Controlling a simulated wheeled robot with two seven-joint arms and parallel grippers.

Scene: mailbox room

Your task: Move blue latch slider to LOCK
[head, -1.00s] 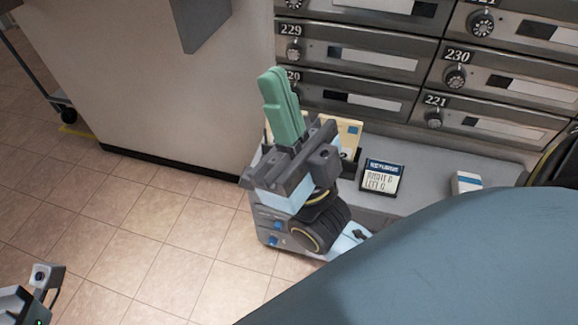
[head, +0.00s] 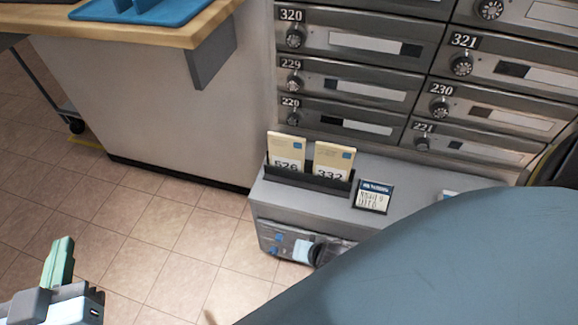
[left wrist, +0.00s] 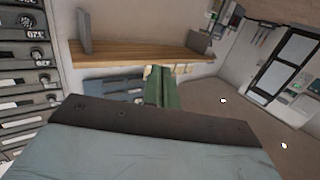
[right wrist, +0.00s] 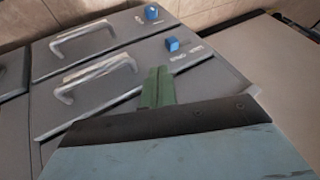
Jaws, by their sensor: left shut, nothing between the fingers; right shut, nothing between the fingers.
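Two small blue knobs (head: 273,250) (head: 278,237) sit on the front of the low grey cabinet (head: 262,212). The right wrist view shows both closer: one knob (right wrist: 152,12) by the upper drawer, the other knob (right wrist: 172,44) by the lower drawer, with small white lettering too blurred to read. I cannot tell which latch position either is in. My right gripper (right wrist: 157,88) is shut and empty, its green fingers in front of the drawer face, apart from the knobs in the picture. My left gripper (head: 62,262) is shut and empty over the floor at lower left.
Two drawer handles (right wrist: 97,75) stick out of the cabinet front. Upright cards (head: 333,160) and a small dark sign (head: 373,196) stand on top. Grey mailboxes (head: 350,85) rise behind. A wooden counter (head: 150,32) is at upper left. The tiled floor (head: 150,225) is clear.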

